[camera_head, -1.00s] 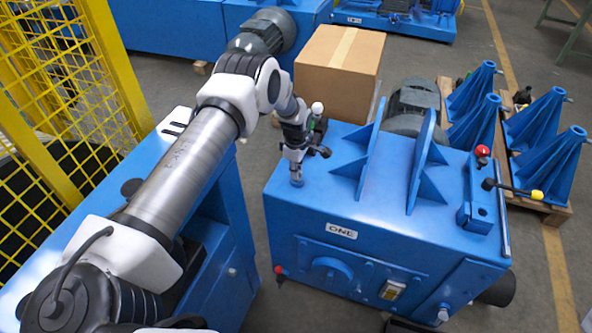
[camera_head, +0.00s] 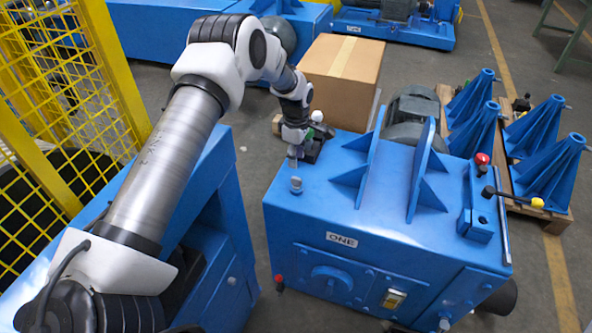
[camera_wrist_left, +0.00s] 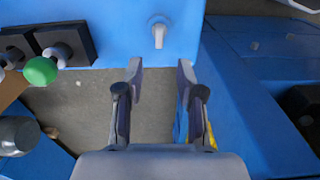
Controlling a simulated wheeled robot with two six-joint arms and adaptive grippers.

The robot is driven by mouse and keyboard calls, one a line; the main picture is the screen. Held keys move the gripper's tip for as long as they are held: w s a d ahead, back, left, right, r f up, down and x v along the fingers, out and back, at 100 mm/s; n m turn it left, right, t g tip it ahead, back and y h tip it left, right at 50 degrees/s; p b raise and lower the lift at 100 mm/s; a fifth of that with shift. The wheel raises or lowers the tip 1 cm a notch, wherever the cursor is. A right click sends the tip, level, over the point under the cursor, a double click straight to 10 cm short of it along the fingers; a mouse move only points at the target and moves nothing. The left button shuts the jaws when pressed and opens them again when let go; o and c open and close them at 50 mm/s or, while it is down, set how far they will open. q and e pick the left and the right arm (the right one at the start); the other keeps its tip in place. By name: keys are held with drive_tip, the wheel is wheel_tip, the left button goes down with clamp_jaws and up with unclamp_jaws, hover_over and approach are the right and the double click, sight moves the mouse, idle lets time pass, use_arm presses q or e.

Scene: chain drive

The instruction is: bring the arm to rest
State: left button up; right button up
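My left arm (camera_head: 165,165) reaches in from the left, bent at the elbow. Its gripper (camera_head: 295,155) hangs near the left back corner of the blue machine marked ONE (camera_head: 330,212). In the left wrist view my gripper (camera_wrist_left: 159,88) is open, with nothing between its fingers and grey floor showing behind them. A small grey peg (camera_head: 296,185) stands on the machine's top near that corner. The peg also shows in the left wrist view (camera_wrist_left: 159,35), beyond the fingertips and apart from them. My right gripper is not in view.
A cardboard box (camera_head: 342,70) stands behind the machine. A dark block with a white ball (camera_head: 317,116) is near my gripper; a green ball (camera_wrist_left: 40,70) shows in the wrist view. Yellow fencing (camera_head: 50,100) stands at left. Blue brackets (camera_head: 548,140) are on a pallet at right.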

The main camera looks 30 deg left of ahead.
use_arm(q)
drive_tip(key=shift+r, duration=0.75)
drive_tip(key=s+d+f+m+g, duration=0.2)
drive_tip(key=s+d+f, duration=0.3)
drive_tip(key=s+f, duration=0.45)
drive_tip(key=s+d+f+m+g, duration=0.2)
drive_tip(key=s+d+f, duration=0.35)
drive_tip(key=s, duration=0.65)
drive_tip(key=s+d+m+t, duration=0.2)
drive_tip(key=s+m, duration=0.5)
drive_tip(key=s, duration=0.1)
drive_tip(key=s+d+m+t, duration=0.1)
drive_tip(key=s+m+t, duration=0.1)
drive_tip(key=s+m, duration=0.5)
drive_tip(key=shift+s+d+m, duration=0.35)
drive_tip(key=shift+s+m, duration=0.05)
drive_tip(key=shift+m, duration=0.4)
